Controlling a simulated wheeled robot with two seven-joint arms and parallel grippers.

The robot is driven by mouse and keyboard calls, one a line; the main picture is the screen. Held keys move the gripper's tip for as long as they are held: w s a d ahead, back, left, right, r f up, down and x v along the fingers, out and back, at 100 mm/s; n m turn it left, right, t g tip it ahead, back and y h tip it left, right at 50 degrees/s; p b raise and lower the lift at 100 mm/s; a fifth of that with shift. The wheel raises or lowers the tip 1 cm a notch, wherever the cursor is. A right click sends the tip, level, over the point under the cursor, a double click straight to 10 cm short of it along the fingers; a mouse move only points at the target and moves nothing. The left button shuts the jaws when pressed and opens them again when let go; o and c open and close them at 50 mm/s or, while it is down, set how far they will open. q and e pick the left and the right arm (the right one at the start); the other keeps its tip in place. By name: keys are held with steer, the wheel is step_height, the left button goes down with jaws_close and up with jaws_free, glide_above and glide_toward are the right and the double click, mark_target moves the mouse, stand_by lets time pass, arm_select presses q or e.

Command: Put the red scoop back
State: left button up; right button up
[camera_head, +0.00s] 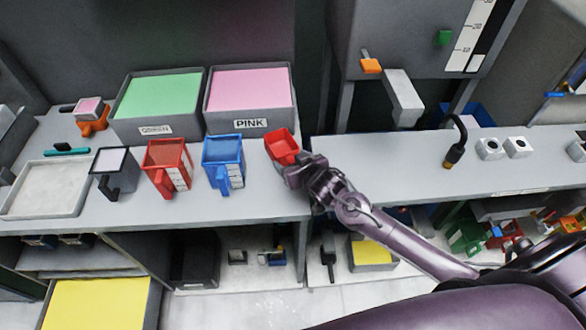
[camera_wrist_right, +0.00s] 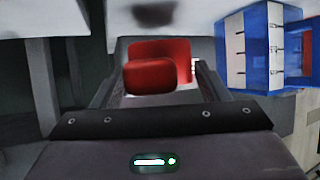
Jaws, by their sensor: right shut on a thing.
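The red scoop (camera_head: 282,146) is at the right end of the left counter, just right of the blue jug and in front of the PINK bin. My right gripper (camera_head: 298,164) is shut on the red scoop. In the right wrist view the red scoop (camera_wrist_right: 160,66) sits between the fingers of the right gripper (camera_wrist_right: 155,88). I cannot tell whether the scoop touches the counter. My left gripper is not in view.
A blue jug (camera_head: 223,160) and a red jug (camera_head: 168,165) stand left of the scoop. Behind are the GREEN bin (camera_head: 155,130) and the PINK bin (camera_head: 250,124). A grey tray (camera_head: 40,207) is at the far left. A gap separates the counters.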

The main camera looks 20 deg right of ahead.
step_height(320, 180, down, 4)
steer(key=shift+s+r, duration=0.1)
steer(key=shift+r, duration=0.1)
steer(key=shift+f, duration=0.3)
steer(key=shift+f, duration=0.15)
steer(key=o, duration=1)
steer(key=shift+o, duration=0.2)
